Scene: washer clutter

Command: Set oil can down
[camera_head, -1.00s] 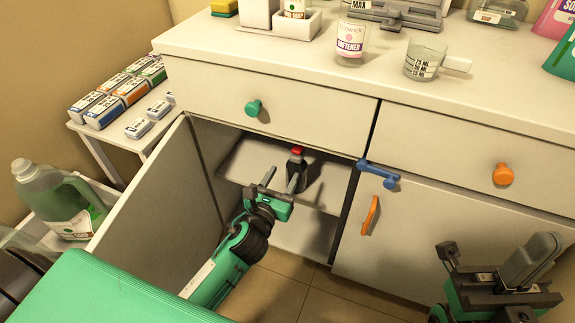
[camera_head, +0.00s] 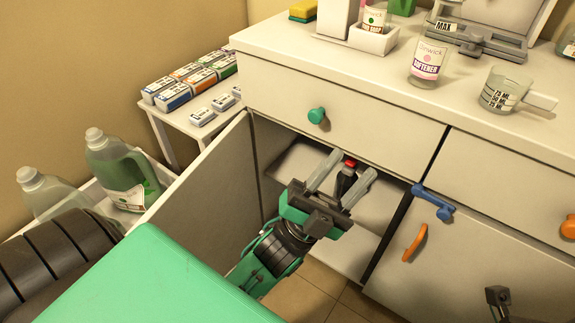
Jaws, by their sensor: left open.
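The oil can (camera_head: 345,180), a small dark can with a red cap, stands upright on the shelf inside the open cabinet (camera_head: 380,200). My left gripper (camera_head: 343,172) is open, with its two grey fingers reaching into the cabinet on either side of the can in the picture. Whether a finger touches the can cannot be told. The can's lower part is hidden behind the gripper. Only a small part of my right gripper (camera_head: 500,302) shows at the bottom right edge.
The open cabinet door (camera_head: 205,195) stands left of my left arm. A drawer with a green knob (camera_head: 316,115) is just above the opening. A blue handle (camera_head: 432,200) and an orange handle (camera_head: 415,243) are to the right.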

